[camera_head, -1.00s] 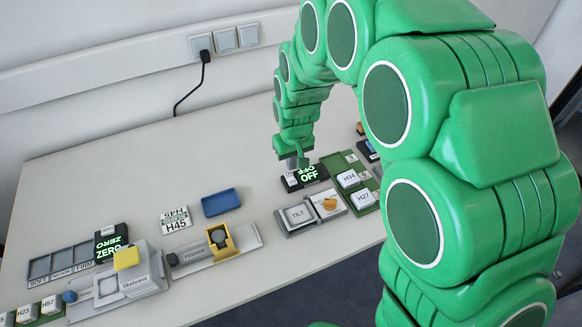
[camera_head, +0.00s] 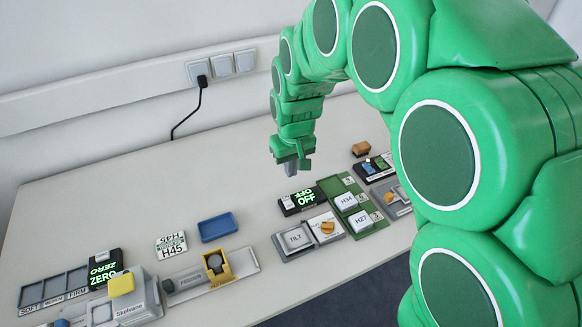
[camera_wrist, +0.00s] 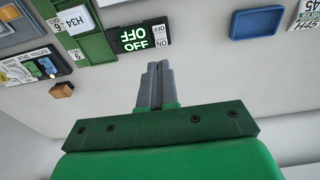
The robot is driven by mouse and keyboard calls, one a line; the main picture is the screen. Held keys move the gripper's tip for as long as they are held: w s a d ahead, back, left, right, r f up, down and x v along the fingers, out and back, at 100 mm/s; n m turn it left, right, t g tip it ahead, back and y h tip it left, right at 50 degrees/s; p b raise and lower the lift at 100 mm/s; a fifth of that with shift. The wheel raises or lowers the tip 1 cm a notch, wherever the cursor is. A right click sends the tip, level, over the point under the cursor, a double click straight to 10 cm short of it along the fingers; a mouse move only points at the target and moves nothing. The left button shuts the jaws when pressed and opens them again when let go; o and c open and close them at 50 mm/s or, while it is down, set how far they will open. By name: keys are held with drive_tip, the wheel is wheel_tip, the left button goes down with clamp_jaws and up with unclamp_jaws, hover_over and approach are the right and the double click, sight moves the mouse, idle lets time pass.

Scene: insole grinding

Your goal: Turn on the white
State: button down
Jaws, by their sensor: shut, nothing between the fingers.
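A black box (camera_head: 314,196) with a lit green display reading OFF stands on the table in the middle of the head view. A small white switch (camera_head: 288,203) is at its left end. In the wrist view the same box (camera_wrist: 133,37) lies just beyond my fingertips, with the white switch (camera_wrist: 161,30) and a small label at its right end. My gripper (camera_head: 290,168) is shut and empty. It hangs above and behind the box, apart from it. It also shows in the wrist view (camera_wrist: 157,68).
A green tray (camera_head: 332,186) with white blocks stands right of the box. A TILT button unit (camera_head: 296,239) is in front. A blue tray (camera_head: 217,228) and an H45 card (camera_head: 171,244) lie left. The table behind the box is clear.

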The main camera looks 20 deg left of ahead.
sight(286, 197)
drive_tip(key=shift+w+a+r+t+y, duration=0.15)
drive_tip(key=shift+w+a+t+y, duration=0.15)
drive_tip(key=shift+w+a, duration=0.15)
drive_tip(key=f, duration=0.4)
drive_tip(key=w+a+f, duration=0.1)
drive_tip(key=f, duration=0.8)
drive_tip(key=shift+w+a+f, duration=0.35)
drive_tip(key=shift+a+f, duration=0.05)
drive_tip(key=shift+w, duration=0.1)
drive_tip(key=shift+a+f, duration=0.1)
drive_tip(key=shift+f, duration=0.2)
drive_tip(key=shift+d, duration=0.2)
